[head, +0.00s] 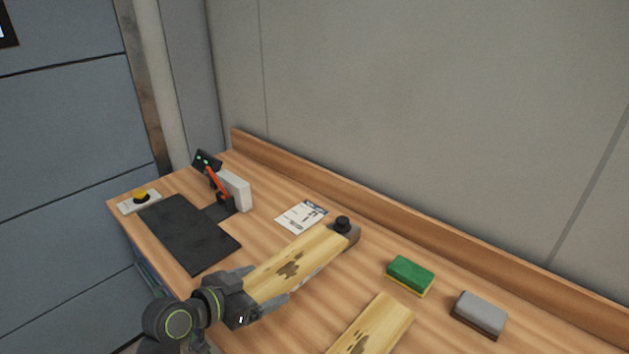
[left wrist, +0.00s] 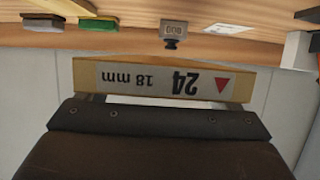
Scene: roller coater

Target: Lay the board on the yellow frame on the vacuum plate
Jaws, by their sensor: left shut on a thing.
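My left gripper (head: 268,287) is shut on the near end of a pale wooden board (head: 312,250) with dark knot marks. The board is held above the bench and points toward the back right. In the left wrist view the board's end (left wrist: 160,80) carries an upside-down label with "24", "18 mm" and a red triangle. A flat dark plate (head: 188,233), seemingly the vacuum plate, lies at the bench's left, apart from the board. I cannot make out a yellow frame on it. My right gripper is not in view.
A second board (head: 375,325) is at the front. A red-handled lever (head: 215,181), white block (head: 235,190) and yellow button (head: 140,195) surround the plate. A printed card (head: 301,216), black knob (head: 342,223), green sponge (head: 410,274) and grey block (head: 479,314) lie rightward.

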